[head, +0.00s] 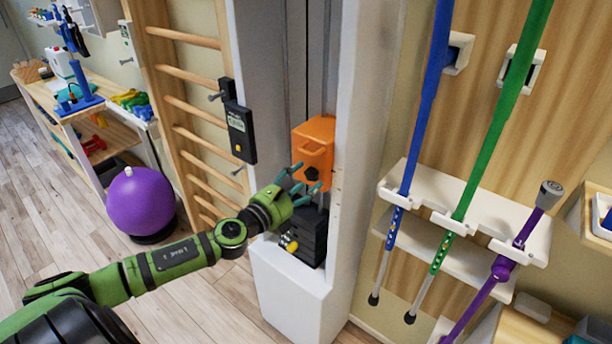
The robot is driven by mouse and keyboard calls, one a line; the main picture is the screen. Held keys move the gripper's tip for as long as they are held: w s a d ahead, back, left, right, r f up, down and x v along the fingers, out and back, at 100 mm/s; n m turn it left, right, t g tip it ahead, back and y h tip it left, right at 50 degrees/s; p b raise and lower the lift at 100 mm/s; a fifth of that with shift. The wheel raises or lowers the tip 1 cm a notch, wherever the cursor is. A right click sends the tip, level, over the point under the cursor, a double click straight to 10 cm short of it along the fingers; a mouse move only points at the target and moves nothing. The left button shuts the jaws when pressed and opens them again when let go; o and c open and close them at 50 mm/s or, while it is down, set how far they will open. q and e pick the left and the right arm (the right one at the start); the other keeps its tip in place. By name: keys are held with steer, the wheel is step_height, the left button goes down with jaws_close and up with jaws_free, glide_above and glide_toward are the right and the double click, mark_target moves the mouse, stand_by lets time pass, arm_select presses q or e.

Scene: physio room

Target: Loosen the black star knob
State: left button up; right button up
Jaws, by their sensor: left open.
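The black star knob (312,173) sits on the lower front of an orange block (314,146) inside a white upright column. My left gripper (297,181) reaches in from the left with its teal fingers spread, just left of the knob. The fingers look empty. Whether a fingertip touches the knob cannot be told from this view. Black weight plates (312,236) stand below the orange block, partly behind the gripper. My right gripper is not in view.
The white column (353,120) has walls on both sides of the orange block. A black device (240,133) hangs left of it, by wooden wall bars (188,103). Right, a white rack (480,215) holds blue, green and purple poles. A purple ball (140,203) stands at left.

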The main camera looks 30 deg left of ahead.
arm_select(q)
steer(key=shift+w, duration=0.7)
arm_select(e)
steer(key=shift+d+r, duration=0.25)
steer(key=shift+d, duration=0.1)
arm_select(q)
steer(key=shift+c, duration=0.4)
steer(key=c, duration=1.1)
steer(key=shift+o, duration=0.2)
steer(key=shift+f+n, duration=0.1)
steer(key=shift+n, duration=0.2)
